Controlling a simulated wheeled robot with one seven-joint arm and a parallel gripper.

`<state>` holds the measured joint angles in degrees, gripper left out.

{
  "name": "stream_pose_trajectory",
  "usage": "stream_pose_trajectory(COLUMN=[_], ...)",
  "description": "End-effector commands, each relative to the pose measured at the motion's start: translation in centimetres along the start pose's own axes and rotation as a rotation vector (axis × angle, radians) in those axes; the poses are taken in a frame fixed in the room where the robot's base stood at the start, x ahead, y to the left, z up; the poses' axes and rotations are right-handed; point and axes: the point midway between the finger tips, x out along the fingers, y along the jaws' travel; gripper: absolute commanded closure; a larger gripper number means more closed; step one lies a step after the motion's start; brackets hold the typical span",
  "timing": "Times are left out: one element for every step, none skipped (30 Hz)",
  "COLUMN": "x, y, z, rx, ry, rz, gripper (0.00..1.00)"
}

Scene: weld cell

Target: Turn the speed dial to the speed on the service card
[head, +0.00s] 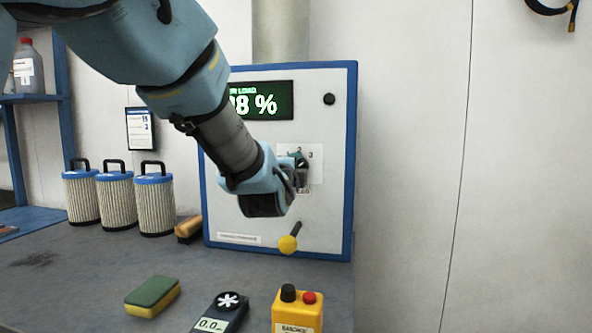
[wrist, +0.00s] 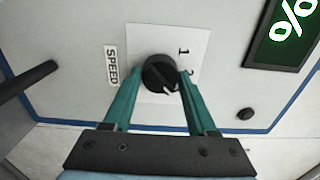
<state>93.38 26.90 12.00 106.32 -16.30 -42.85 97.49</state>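The black speed dial (wrist: 158,74) sits on a white plate with numbers, beside a SPEED label (wrist: 111,66). Its pale pointer mark slants toward the lower right in the wrist view, toward my right finger. The 1 shows clearly, the 2 is partly covered, and the 3 is hidden there. My gripper (wrist: 161,80) has its two teal fingers on either side of the dial, seemingly closed against it. In the head view, the dial (head: 301,162) is partly behind my gripper (head: 297,172). The service card (head: 140,128) hangs on the wall at left; its print is too small to read surely.
Filters (head: 117,200), a brush (head: 188,229), a sponge (head: 152,296), a meter (head: 220,314) and a yellow control box (head: 298,312) stand on the bench.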

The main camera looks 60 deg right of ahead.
Motion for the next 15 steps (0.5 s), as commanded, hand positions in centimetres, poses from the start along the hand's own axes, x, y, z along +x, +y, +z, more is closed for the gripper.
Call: stream_pose_trajectory(x=[-0.02, -0.01, -0.01, -0.01, -0.01, -0.01, -0.01, -0.01, -0.01, -0.01, -0.01, -0.01, -0.01, -0.01, -0.06], y=[0.11, 0.11, 0.1, 0.09, 0.09, 0.08, 0.07, 0.06, 0.05, 0.05, 0.04, 0.03, 0.03, 0.03, 0.03], z=[-0.04, -0.04, -0.04, -0.04, -0.04, -0.03, -0.03, -0.03, -0.03, -0.02, -0.02, -0.02, -0.02, -0.02, -0.02], rx=[0.002, 0.002, 0.001, 0.001, 0.001, 0.001, 0.001, 0.001, 0.0, 0.0, 0.0, 0.0, 0.0, 0.0, 0.0], ry=[0.001, 0.001, 0.001, 0.001, 0.001, 0.001, 0.001, 0.001, 0.001, 0.001, 0.001, 0.001, 0.001, 0.001, 0.001], rz=[0.002, 0.002, 0.002, 0.002, 0.002, 0.001, 0.001, 0.001, 0.001, 0.001, 0.001, 0.001, 0.001, 0.001, 0.0], gripper=[0.38, 0.34, 0.3, 0.27, 0.23, 0.19, 0.15, 0.12, 0.12, 0.12, 0.12, 0.12, 0.12, 0.12, 0.12])
